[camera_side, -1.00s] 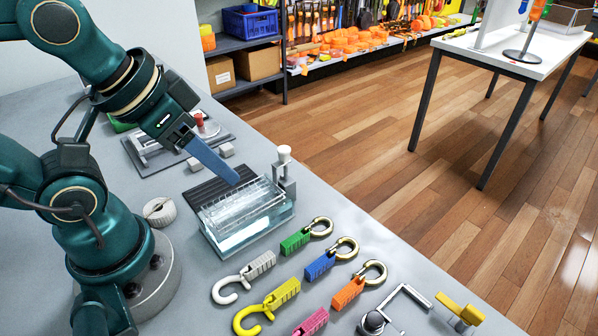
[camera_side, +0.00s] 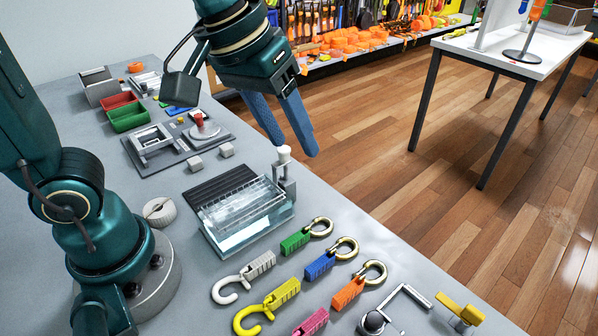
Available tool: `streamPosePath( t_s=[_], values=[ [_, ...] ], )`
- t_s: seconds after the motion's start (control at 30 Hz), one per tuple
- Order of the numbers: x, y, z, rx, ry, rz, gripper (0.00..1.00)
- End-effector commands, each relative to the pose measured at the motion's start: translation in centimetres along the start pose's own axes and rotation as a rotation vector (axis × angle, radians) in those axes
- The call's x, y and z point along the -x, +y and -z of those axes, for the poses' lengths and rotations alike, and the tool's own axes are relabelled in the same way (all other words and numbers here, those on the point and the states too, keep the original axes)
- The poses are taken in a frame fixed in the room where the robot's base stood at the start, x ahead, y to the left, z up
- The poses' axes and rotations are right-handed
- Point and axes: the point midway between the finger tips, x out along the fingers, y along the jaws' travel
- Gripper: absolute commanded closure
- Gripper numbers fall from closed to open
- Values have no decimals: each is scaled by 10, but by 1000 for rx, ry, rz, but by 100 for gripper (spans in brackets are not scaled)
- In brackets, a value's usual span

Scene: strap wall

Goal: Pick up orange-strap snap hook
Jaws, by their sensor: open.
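The orange-strap snap hook (camera_side: 358,285) lies on the grey table. Its orange strap block points to the lower left and its metal hook to the upper right. My gripper (camera_side: 295,150) has two blue fingers that are apart, with nothing between them. It hangs in the air in the upper middle of the picture, above and to the left of the orange-strap hook and well clear of it.
Blue (camera_side: 331,258), green (camera_side: 306,236), white (camera_side: 243,277), yellow (camera_side: 266,306) and pink (camera_side: 311,323) hooks lie close around it. A clear water bath (camera_side: 248,225) stands to the left. A bent metal rod (camera_side: 399,299) lies to the right.

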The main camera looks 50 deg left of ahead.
Motion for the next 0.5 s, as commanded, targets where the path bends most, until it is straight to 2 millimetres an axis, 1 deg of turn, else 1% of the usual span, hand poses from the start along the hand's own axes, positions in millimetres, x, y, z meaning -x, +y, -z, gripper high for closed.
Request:
streamPosePath(
  t_s=[0.03, 0.1, 0.23, 0.3, 0.4, 0.5],
  values=[
    [-10, 12, 2, -8, -36, 2, 45],
    [-23, 28, 3, -13, -78, 8, 45],
    [-52, 58, -2, -38, -154, 25, 45],
    [-70, 73, -10, -61, -196, 40, 45],
    [-94, 90, -25, -105, -252, 65, 45],
    [-114, 101, -42, -156, -298, 87, 45]
  ],
)
